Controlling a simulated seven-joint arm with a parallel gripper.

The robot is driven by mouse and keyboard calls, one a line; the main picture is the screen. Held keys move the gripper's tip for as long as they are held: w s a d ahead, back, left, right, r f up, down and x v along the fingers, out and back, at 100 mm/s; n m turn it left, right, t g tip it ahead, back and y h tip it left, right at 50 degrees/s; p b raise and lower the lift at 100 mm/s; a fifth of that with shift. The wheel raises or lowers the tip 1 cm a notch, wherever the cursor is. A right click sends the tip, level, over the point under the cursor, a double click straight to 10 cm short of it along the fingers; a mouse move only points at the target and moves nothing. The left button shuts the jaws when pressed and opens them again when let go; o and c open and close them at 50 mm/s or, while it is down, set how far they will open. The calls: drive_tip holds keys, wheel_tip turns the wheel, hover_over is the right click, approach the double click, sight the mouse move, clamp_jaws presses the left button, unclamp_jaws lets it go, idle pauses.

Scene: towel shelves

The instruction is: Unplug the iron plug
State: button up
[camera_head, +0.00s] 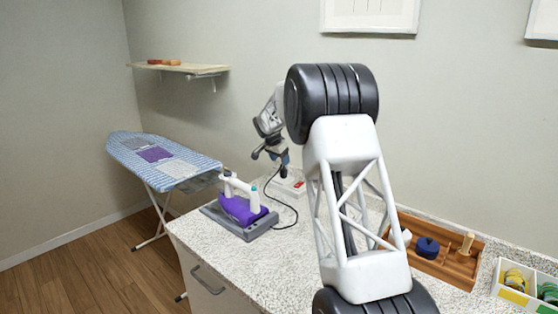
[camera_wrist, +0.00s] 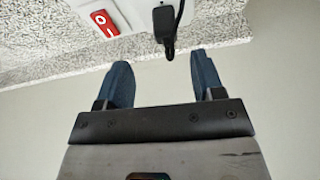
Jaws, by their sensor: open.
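The black iron plug (camera_wrist: 164,24) stands in the white socket box (camera_wrist: 136,12), with its cord running off the top in the wrist view. A red rocker switch (camera_wrist: 102,22) sits beside it on the box. My gripper (camera_wrist: 160,58) is open and empty, its two blue fingertips spread to either side of the plug's line and a little short of it. In the head view my gripper (camera_head: 270,163) hangs just above the socket box (camera_head: 292,187); the plug is hard to make out there. The purple iron (camera_head: 243,209) rests on a grey stand (camera_head: 257,232), with its black cord (camera_head: 296,213) looping to the box.
The speckled counter (camera_head: 205,245) is clear in front of the iron. A wooden tray (camera_head: 455,268) and a white bin (camera_head: 510,295) of colored items stand at the right. An ironing board (camera_head: 160,155) stands left, below a wall shelf (camera_head: 190,69).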

sight(283, 169)
drive_tip(key=shift+w+a+f, duration=0.15)
drive_tip(key=shift+w+f, duration=0.15)
drive_tip(key=shift+w, duration=0.1)
drive_tip(key=shift+f, duration=0.1)
drive_tip(key=shift+x, duration=3.85)
drive_tip(key=c, duration=1)
drive_tip(key=shift+r, duration=2.2)
drive_tip(key=shift+r, duration=0.15)
